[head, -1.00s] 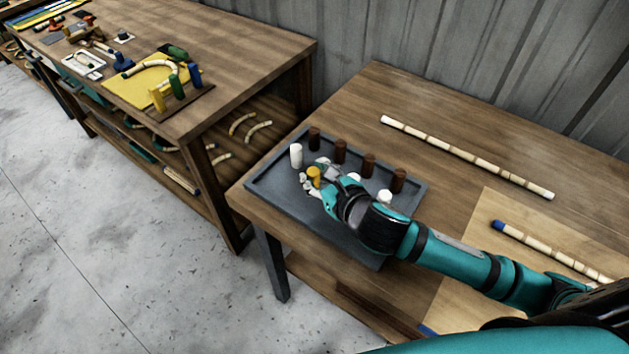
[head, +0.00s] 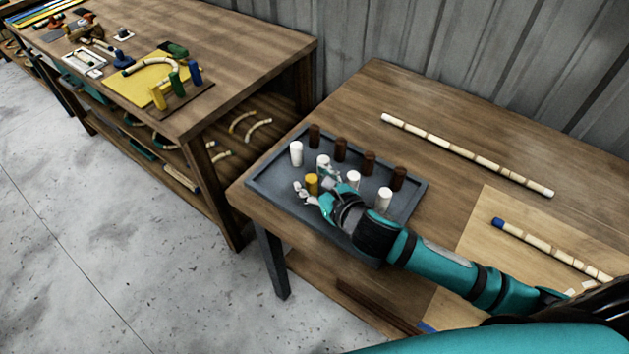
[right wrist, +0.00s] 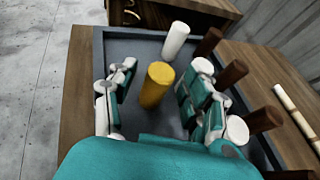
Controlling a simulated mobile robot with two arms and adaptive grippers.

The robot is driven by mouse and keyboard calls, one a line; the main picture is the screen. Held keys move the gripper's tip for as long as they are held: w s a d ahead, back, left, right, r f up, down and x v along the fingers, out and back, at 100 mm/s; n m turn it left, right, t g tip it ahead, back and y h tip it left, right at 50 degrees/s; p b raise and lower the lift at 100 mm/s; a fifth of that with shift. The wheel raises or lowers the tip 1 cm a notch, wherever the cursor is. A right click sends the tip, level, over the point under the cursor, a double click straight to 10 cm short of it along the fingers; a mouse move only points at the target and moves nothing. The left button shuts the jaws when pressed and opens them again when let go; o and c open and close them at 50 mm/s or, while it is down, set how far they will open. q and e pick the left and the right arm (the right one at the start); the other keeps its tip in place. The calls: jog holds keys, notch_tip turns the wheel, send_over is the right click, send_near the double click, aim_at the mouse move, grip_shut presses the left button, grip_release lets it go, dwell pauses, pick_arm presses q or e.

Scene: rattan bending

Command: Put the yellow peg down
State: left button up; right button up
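The yellow peg (head: 311,184) stands upright on the grey tray (head: 262,186), in front of the white pegs. In the right wrist view the yellow peg (right wrist: 157,85) is between the two fingers of my right gripper (right wrist: 155,92), with a visible gap on each side. My right gripper (head: 318,191) is open around the peg and low over the tray. My left gripper is not in view.
White pegs (head: 296,154) and brown pegs (head: 340,150) stand in rows on the tray close to my right gripper. Rattan poles (head: 465,156) lie on the table to the right. Another table (head: 240,50) with a yellow board (head: 130,92) stands at the left.

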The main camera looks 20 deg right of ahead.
jog(key=shift+s+r, duration=0.15)
jog(key=shift+s, duration=0.05)
jog(key=b+v, duration=0.1)
jog(key=v, duration=1)
jog(key=shift+s+d, duration=0.2)
jog(key=shift+s, duration=0.05)
jog(key=shift+r, duration=0.1)
